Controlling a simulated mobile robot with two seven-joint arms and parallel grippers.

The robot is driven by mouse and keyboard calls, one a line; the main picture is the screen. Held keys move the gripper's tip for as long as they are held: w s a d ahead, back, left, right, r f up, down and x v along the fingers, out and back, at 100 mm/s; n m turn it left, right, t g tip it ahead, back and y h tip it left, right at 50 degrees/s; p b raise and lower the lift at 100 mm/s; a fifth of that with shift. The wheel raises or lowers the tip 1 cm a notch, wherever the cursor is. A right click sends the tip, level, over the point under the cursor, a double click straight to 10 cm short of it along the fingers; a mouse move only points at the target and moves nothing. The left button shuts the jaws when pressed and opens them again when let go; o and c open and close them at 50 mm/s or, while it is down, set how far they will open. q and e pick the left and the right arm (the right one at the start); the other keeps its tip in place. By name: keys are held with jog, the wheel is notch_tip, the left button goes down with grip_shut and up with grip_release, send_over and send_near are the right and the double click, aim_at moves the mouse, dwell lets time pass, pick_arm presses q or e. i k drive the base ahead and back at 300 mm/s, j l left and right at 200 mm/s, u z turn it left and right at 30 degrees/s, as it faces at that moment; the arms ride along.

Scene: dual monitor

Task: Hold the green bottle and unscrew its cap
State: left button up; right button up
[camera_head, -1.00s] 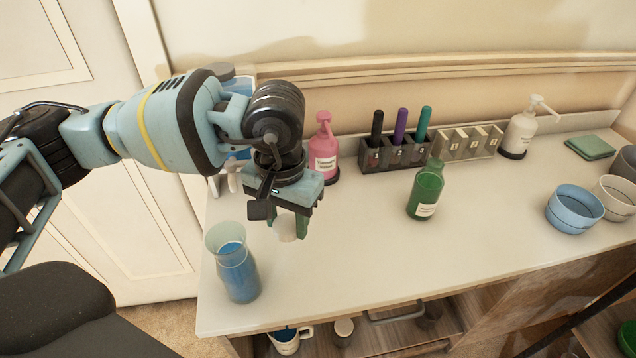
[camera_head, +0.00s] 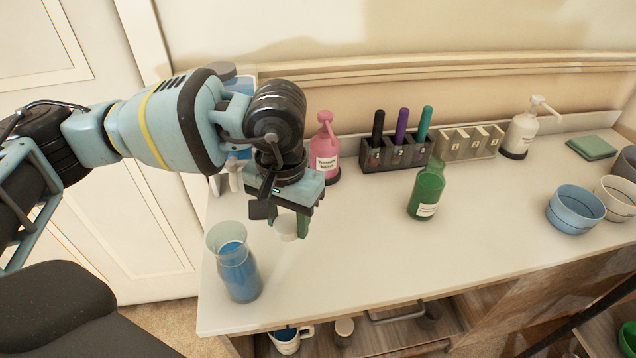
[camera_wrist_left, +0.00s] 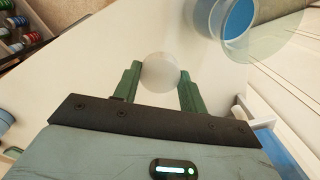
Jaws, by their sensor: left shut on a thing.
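The green bottle (camera_head: 426,194) stands upright on the white table, right of the middle in the head view, with its neck bare at the top. My left gripper (camera_head: 291,224) is well to the left of the bottle, over the table, pointing down. It is shut on a pale round cap (camera_head: 285,229). The cap also shows in the left wrist view (camera_wrist_left: 160,71), between the green fingers. My right gripper is out of view.
A glass carafe with blue liquid (camera_head: 238,268) stands close to the gripper at the front left. A pink pump bottle (camera_head: 323,157), a marker holder (camera_head: 380,156) and a white pump bottle (camera_head: 520,134) line the back. Blue bowls (camera_head: 573,208) stand at right. The front middle is clear.

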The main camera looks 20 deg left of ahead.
aim_at(431, 182)
jog(key=i+l+u, duration=0.35)
jog(key=l, duration=0.35)
jog(key=i+l+u, duration=0.15)
jog(key=i+l, duration=0.15)
jog(key=i+l+u, duration=0.15)
jog(key=l, duration=0.35)
